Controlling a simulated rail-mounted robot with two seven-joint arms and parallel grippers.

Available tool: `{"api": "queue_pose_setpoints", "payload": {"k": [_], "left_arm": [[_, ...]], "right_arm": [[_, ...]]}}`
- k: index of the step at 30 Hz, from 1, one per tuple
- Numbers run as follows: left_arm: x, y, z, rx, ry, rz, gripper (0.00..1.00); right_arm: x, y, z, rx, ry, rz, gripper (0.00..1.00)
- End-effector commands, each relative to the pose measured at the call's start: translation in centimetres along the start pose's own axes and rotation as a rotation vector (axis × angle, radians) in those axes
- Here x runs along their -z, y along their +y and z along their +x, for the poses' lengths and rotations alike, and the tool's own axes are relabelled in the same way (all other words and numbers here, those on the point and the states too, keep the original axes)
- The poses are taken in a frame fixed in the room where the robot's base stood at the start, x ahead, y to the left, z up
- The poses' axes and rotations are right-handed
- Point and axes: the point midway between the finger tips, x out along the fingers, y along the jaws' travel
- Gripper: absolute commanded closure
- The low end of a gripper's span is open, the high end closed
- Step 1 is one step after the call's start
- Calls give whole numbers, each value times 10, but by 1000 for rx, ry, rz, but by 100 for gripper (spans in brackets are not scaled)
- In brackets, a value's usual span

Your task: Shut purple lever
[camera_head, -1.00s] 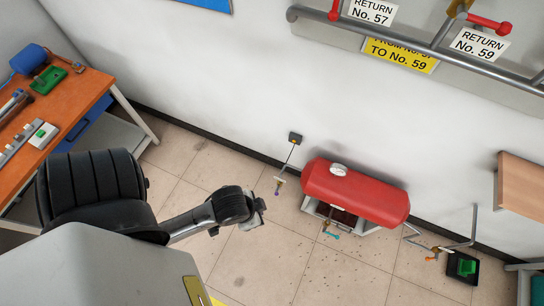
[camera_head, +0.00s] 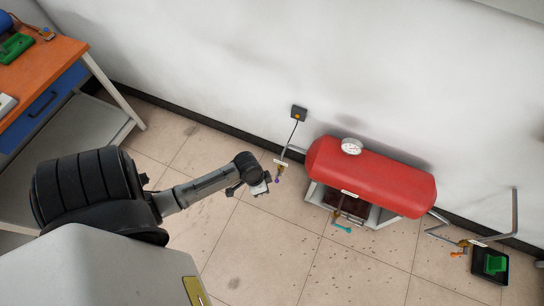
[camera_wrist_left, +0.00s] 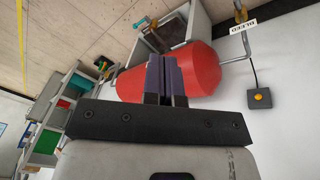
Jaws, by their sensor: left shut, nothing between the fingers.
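The purple lever (camera_head: 277,180) is a small dark-purple tip at the lower end of a thin pipe, left of the red tank (camera_head: 370,180) in the head view. My left gripper (camera_head: 264,188) is just left of it, with a small gap seeming to lie between them. In the left wrist view the two fingers (camera_wrist_left: 167,78) are together and empty, pointing towards the red tank. That view shows the pipe's BLEED label (camera_wrist_left: 243,26) at the upper right, but I cannot make out the purple lever there. My right gripper is not in view.
A turquoise lever (camera_head: 342,227) sits below the tank, and an orange lever (camera_head: 458,254) is at its right. A black box with a yellow button (camera_head: 299,113) is on the wall. An orange-topped workbench (camera_head: 50,60) stands at left. The floor before the tank is clear.

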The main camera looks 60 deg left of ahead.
Motion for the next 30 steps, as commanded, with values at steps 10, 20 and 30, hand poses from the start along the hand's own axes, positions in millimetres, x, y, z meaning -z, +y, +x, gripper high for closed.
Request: {"api": "queue_pose_setpoints", "payload": {"k": [10, 20, 30], "left_arm": [[-27, -117, 168, -74, 70, -128, 100], [-49, -227, 280, -105, 209, -305, 100], [-69, -309, 347, -97, 349, -468, 100]], "right_arm": [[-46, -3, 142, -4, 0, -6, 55], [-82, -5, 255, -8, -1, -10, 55], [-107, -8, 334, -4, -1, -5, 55]]}}
